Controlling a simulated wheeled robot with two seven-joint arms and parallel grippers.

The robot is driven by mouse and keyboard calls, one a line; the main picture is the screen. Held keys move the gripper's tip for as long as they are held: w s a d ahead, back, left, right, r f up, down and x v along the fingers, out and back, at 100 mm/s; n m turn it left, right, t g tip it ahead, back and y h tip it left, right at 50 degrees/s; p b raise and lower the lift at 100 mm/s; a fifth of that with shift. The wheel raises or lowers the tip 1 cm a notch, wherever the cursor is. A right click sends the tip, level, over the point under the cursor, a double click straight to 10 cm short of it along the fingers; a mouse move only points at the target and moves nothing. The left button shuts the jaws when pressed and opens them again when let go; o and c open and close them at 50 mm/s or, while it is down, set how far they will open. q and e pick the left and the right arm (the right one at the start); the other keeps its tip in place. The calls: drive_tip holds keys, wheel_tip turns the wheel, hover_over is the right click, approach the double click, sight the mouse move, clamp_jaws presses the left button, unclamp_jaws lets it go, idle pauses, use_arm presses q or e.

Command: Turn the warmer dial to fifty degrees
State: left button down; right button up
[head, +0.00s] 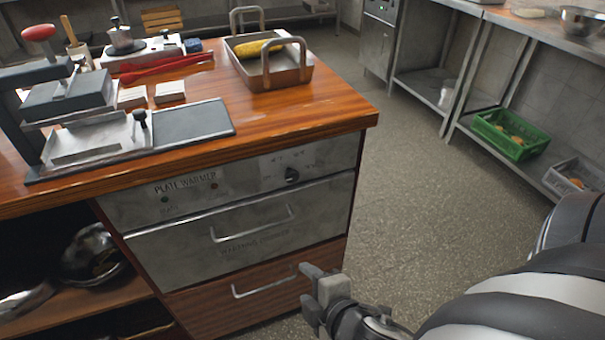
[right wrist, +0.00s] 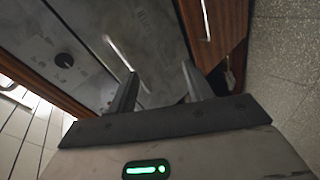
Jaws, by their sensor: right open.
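The plate warmer (head: 150,208) is a grey metal unit set in the front of the wooden counter. Its black round dial (head: 291,174) sits at the upper right of the panel, with small markings around it that are too small to read. In the right wrist view the dial (right wrist: 64,60) shows at the upper left, apart from the fingers. My right gripper (head: 308,290) is open and empty, low in front of the bottom wooden drawer, below and slightly right of the dial. Its two fingers (right wrist: 158,85) point toward the drawer fronts. My left gripper is not in view.
Below the dial panel are a metal drawer with a bar handle (head: 252,228) and a wooden drawer with a handle (head: 262,288). The countertop holds a tray (head: 275,76) with corn and a press (head: 70,100). The floor (head: 420,220) right of the counter is clear.

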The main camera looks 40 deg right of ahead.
drive_tip(key=d+r+n+t+h, duration=0.2)
drive_tip(key=d+r+n, duration=0.15)
drive_tip(key=n, duration=0.55)
drive_tip(key=n+t+h, duration=0.1)
drive_tip(key=n+t, duration=0.3)
drive_tip(key=n, duration=0.7)
approach(293, 177)
drive_tip(key=p+x, duration=0.2)
drive_tip(key=x, duration=0.7)
drive_tip(key=shift+m, duration=0.3)
drive_tip(key=c, duration=0.9)
